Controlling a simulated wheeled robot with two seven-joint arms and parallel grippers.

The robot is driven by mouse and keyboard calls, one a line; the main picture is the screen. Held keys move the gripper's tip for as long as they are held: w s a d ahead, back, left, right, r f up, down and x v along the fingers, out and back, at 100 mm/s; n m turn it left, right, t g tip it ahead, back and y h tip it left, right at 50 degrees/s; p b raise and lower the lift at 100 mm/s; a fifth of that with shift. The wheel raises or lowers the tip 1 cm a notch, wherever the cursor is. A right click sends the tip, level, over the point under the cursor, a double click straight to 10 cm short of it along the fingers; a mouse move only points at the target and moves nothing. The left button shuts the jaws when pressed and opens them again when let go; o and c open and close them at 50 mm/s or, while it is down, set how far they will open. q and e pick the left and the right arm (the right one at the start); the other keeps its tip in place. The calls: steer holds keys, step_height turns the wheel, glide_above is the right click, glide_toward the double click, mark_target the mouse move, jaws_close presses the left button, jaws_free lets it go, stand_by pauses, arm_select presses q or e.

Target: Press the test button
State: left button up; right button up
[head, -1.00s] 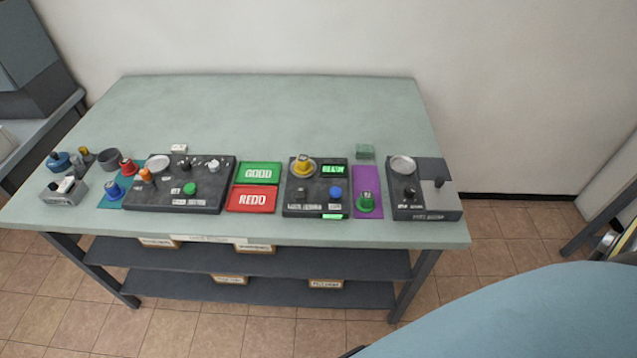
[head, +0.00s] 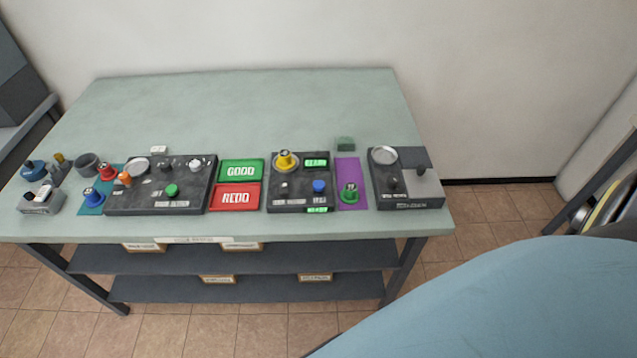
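A workbench (head: 240,110) stands ahead with several devices along its front half. A middle dark box (head: 300,200) carries a yellow knobbed piece (head: 286,160) on a round plate, green lit displays (head: 316,162) and a blue button (head: 319,186). A wider dark box (head: 150,200) to its left has a green button (head: 171,190), an orange piece (head: 125,178) and a round plate. A third box (head: 408,200) on the right has a round plate and a black knob. The labels are too small to read, so I cannot tell which is the test button. Neither gripper shows.
Between the boxes lie a green GOOD tray (head: 242,169) and a red REDO tray (head: 235,197). A purple mat (head: 348,172) holds a green piece (head: 349,193). Red (head: 108,172) and blue (head: 93,197) pieces stand at left. The bench's back half is clear. My light-blue body part fills the lower right.

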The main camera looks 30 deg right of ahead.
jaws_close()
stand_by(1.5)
